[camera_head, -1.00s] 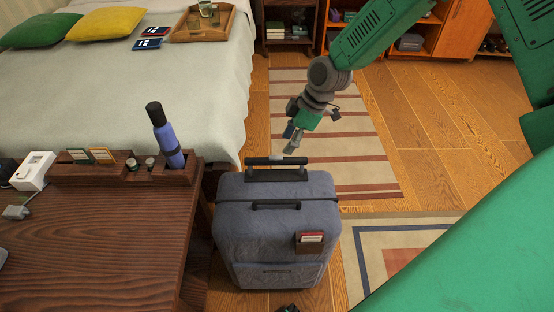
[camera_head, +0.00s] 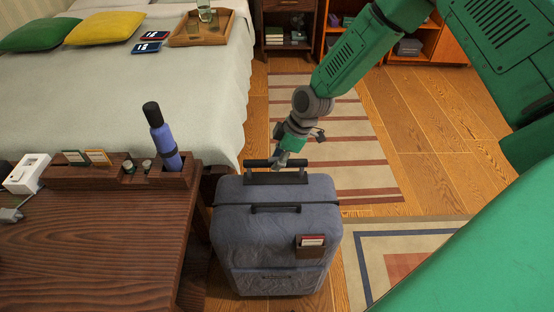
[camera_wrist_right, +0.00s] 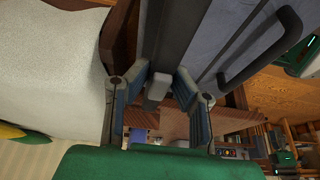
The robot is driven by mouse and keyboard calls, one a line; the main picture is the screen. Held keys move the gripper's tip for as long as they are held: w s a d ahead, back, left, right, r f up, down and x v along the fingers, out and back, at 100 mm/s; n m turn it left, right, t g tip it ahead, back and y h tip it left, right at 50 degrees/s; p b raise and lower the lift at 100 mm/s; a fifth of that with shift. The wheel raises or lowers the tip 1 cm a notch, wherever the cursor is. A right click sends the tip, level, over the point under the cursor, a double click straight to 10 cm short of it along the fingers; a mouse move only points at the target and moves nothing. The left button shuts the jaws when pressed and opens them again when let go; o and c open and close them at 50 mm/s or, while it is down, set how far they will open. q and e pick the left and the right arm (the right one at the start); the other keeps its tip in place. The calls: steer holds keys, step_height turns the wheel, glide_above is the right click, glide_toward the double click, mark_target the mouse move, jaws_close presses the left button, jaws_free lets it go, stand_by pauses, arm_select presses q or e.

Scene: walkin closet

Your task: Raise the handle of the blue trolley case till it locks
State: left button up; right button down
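The blue trolley case (camera_head: 277,235) stands upright on the floor right of the wooden desk. Its dark trolley handle (camera_head: 262,164) sits low, a little above the case top. A smaller carry handle (camera_head: 276,208) lies in front of it. My right gripper (camera_head: 280,161) is at the trolley handle, right of its middle, coming from above and behind. In the right wrist view the two fingers (camera_wrist_right: 161,76) are apart, with the handle bar (camera_wrist_right: 158,88) between them. I cannot tell whether they touch it. The carry handle also shows there (camera_wrist_right: 262,48). My left gripper is out of view.
The desk (camera_head: 95,245) stands close to the case's left side, with a blue bottle (camera_head: 164,140) in its organizer. The bed (camera_head: 130,95) is behind left. Striped rug (camera_head: 350,150) and open floor (camera_head: 430,140) lie behind and right.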

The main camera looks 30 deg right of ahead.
steer(key=shift+r, duration=0.15)
step_height(320, 180, up, 22)
steer(key=p, duration=1.7)
steer(key=shift+w, duration=0.15)
steer(key=shift+r, duration=0.1)
steer(key=c, duration=1.4)
jaws_free()
steer(key=shift+d, duration=0.1)
steer(key=v, duration=1.1)
steer(key=shift+r, duration=0.35)
